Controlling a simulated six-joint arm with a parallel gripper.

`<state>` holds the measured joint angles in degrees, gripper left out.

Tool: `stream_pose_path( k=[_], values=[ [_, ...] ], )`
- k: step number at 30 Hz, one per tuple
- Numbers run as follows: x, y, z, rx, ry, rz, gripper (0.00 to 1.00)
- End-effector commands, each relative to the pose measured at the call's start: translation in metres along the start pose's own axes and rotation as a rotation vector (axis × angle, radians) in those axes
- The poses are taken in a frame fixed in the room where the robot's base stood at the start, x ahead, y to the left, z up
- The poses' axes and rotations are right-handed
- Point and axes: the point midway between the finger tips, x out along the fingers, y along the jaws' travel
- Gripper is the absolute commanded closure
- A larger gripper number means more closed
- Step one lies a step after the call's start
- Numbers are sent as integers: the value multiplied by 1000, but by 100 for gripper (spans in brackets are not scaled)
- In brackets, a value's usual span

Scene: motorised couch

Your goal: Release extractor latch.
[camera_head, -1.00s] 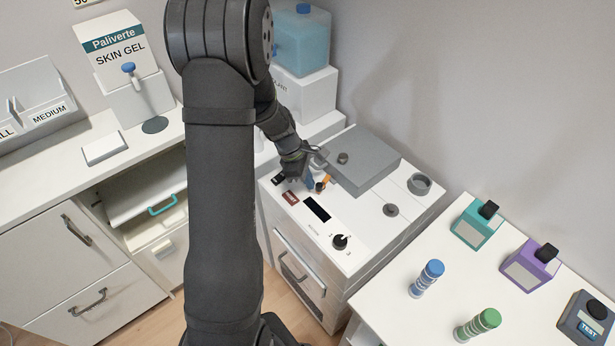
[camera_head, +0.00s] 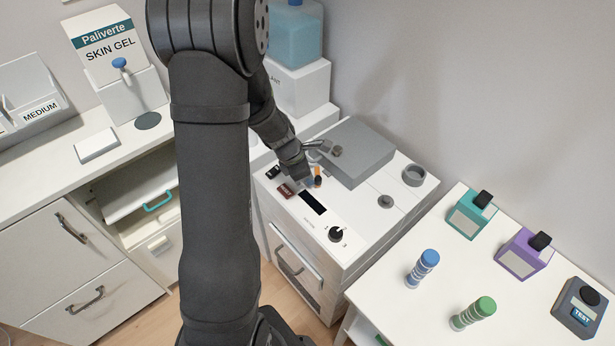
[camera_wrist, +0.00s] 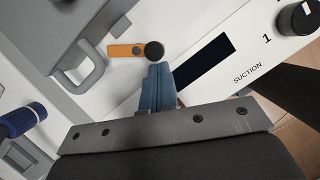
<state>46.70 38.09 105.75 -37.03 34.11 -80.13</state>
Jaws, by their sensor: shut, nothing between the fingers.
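The extractor (camera_head: 350,228) is a white cabinet with a grey box lid on its top at the back. Its latch appears to be a small orange bar with a round black knob at one end (camera_head: 317,173), lying on the top panel in front of the lid. In the wrist view the orange bar (camera_wrist: 125,51) lies level, with the black knob at its right end. My gripper (camera_wrist: 157,70) is shut and empty, its blue fingertips just below the knob; I cannot tell if they touch. In the head view my gripper (camera_head: 308,182) is beside the latch, partly hidden by my wrist.
A grey loop handle (camera_wrist: 88,70) sticks out from the lid left of the latch. A display (camera_head: 313,202) and the suction dial (camera_head: 336,234) are on the front panel. A side table with coloured bottles stands to the right.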

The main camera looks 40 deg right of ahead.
Motion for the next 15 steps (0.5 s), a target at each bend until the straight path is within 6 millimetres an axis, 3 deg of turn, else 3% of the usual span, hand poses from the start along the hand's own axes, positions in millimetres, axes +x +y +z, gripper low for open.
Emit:
stream_pose_path(
  k=[15],
  values=[
    [2, 13, 5, 0, -1, 2, 100]
  ],
)
